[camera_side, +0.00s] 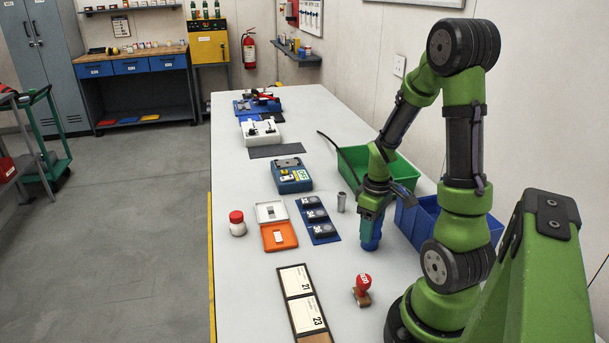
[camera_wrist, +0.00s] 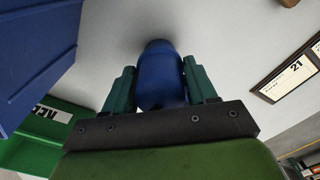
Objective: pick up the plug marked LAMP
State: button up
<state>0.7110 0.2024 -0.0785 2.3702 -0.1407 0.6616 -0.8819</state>
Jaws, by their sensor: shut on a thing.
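My gripper (camera_side: 371,218) is low over the right part of the bench, in front of the green bin and left of the blue bin. It is shut on a blue, rounded plug-like body (camera_side: 371,241), which points down close to the bench top; I cannot tell if it touches. In the wrist view the blue body (camera_wrist: 160,76) sits between the two teal fingers of my gripper (camera_wrist: 160,84). No LAMP marking shows on it in either view, and no other LAMP label can be read.
The green bin (camera_side: 392,165), with a dark cord (camera_side: 329,143) at its left, and the blue bin (camera_side: 428,212) stand close by. A grey metal cylinder (camera_side: 341,202), a blue tray (camera_side: 321,229) of dark pieces and a red-topped stamp (camera_side: 363,286) are near. Bare bench lies between.

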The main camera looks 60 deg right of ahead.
jog(key=shift+c, duration=0.8)
